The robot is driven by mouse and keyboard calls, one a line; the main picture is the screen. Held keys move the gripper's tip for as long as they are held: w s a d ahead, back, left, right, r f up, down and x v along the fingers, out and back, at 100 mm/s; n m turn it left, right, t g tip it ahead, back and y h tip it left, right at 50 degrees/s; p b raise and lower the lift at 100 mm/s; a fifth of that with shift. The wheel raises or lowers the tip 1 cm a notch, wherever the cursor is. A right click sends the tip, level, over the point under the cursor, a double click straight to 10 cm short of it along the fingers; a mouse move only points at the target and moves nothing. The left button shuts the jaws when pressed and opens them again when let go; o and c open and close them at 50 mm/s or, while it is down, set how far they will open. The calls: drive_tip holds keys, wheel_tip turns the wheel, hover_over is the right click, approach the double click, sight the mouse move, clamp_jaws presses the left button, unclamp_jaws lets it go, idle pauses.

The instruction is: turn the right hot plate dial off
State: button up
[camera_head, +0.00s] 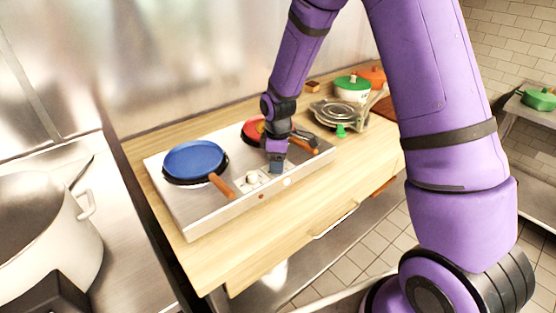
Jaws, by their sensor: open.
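A steel double hot plate (215,209) sits on the wooden counter. A blue pan (195,159) is on its left burner, and a red pan (253,129) is on the right side, partly hidden by my arm. A pale dial (252,178) shows on the control panel between the pans. My gripper (277,169) is open and points down over the panel, just right of that dial.
The blue pan's wooden handle (222,186) reaches toward the front, left of the dial. Glass lids (339,114) and a green-lidded pot (351,88) stand to the right. A large pot (45,230) is at left. The counter's front strip (300,200) is clear.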

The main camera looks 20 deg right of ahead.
drive_tip(key=shift+c, duration=0.4)
drive_tip(key=c, duration=0.9)
drive_tip(key=shift+o, duration=0.3)
